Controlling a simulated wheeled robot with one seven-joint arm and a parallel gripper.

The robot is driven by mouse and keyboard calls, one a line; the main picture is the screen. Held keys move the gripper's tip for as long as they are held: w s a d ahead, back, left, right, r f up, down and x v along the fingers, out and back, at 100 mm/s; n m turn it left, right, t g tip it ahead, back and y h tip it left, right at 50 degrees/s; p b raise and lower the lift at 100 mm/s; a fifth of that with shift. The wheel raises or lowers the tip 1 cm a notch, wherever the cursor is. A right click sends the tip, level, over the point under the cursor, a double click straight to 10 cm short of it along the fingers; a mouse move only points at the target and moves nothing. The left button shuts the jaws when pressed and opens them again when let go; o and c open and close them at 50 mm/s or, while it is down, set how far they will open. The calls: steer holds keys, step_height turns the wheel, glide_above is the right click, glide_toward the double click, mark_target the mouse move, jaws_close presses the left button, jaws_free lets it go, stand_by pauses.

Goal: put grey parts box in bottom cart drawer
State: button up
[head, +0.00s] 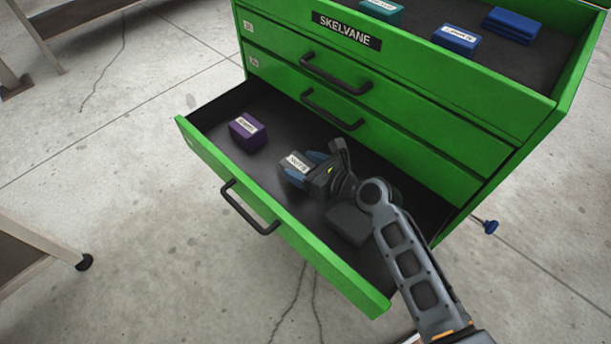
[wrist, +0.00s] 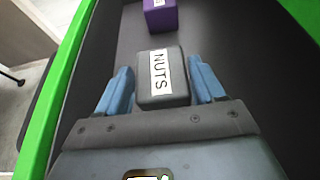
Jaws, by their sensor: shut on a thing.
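The grey parts box (head: 295,167) has a white label; in the wrist view the box (wrist: 163,92) reads "NUTS". My gripper (head: 306,168) is shut on it, with a blue finger on each side, as the wrist view also shows (wrist: 161,86). The box is inside the open bottom drawer (head: 285,247) of the green cart, near the middle of its width. I cannot tell whether the box touches the drawer floor. My wrist and arm hide part of the drawer's right side.
A purple labelled box (head: 247,132) stands in the left part of the same drawer, apart from the grey box. The upper drawers (head: 380,107) are shut. Teal (head: 381,10) and blue boxes (head: 456,40) lie on the cart's top. Dark drawer floor is bare between the purple and grey boxes.

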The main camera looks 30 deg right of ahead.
steer(key=shift+f+b, duration=0.65)
steer(key=shift+f, duration=1)
steer(key=shift+f, duration=0.1)
steer(key=o, duration=1.3)
steer(key=shift+c, duration=0.2)
steer(key=p+v, duration=0.1)
steer(key=v, duration=1.1)
steer(key=shift+p, duration=0.4)
